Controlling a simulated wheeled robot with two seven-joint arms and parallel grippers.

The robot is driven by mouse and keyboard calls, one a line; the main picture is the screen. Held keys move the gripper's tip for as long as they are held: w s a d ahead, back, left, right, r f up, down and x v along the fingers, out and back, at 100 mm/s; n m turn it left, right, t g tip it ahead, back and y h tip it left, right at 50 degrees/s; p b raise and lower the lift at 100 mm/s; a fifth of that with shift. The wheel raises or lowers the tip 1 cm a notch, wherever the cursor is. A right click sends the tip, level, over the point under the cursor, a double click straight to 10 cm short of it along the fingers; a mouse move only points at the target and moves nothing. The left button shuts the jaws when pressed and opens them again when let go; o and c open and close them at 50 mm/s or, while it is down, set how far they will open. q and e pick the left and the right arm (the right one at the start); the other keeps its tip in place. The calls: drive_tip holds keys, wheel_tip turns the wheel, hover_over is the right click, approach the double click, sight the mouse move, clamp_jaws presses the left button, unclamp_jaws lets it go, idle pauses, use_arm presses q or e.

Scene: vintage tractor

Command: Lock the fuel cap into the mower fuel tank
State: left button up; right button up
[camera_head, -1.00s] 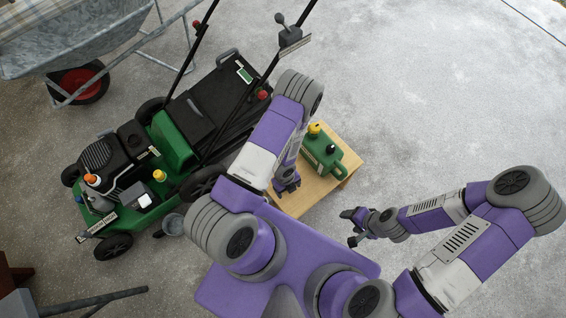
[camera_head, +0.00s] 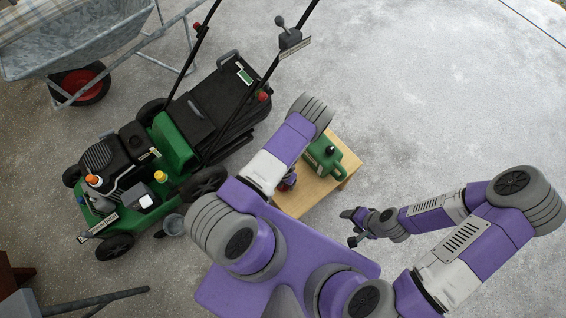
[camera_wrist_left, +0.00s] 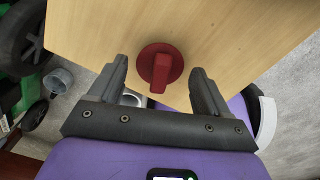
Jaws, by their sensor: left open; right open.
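A red cap with a raised grip bar (camera_wrist_left: 160,70), which looks like the fuel cap, is on the wooden table (camera_wrist_left: 225,25). My left gripper (camera_wrist_left: 160,72) is open, with one finger on either side of the cap in the left wrist view. I cannot tell whether the fingers touch it. In the head view the cap shows as a bit of red (camera_head: 291,179), mostly hidden by my left arm. The green mower (camera_head: 174,142) stands to the left; I cannot make out its fuel tank opening. My right gripper (camera_head: 350,227) is open and empty, right of the table.
A green can (camera_head: 322,156) stands on the table, partly behind my left arm. A grey bucket (camera_head: 173,225) stands by the mower's wheel. A metal wheelbarrow (camera_head: 70,45) is at the upper left. The concrete floor at the right is clear.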

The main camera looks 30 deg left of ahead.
use_arm(q)
drive_tip(key=shift+f, duration=0.9)
drive_tip(key=shift+c, duration=0.3)
drive_tip(key=c, duration=0.8)
drive_tip(key=shift+r, duration=0.1)
